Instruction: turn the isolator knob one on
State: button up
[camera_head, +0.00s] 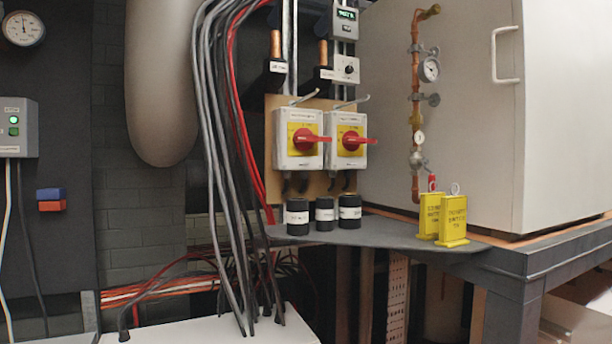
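Two white isolator boxes with yellow faceplates hang side by side on a tan backboard (262,150). The left isolator box (283,156) has a red knob (308,139) with its handle lying level and pointing right. The right isolator box (347,161) has a like red knob (352,141), also level and pointing right. The lettering on both boxes is too small to read, so I cannot tell which is number one. My gripper is not in view.
A grey shelf (390,236) below the isolators holds black capped cylinders (324,214) and yellow tags (453,220). Grey and red cables (222,130) hang close left of the isolators. A copper pipe with gauges (416,120) and a pale cabinet (480,150) stand right.

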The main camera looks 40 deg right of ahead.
aim_at(303, 139)
jog(key=i+j, duration=0.65)
jog(key=j, duration=0.2)
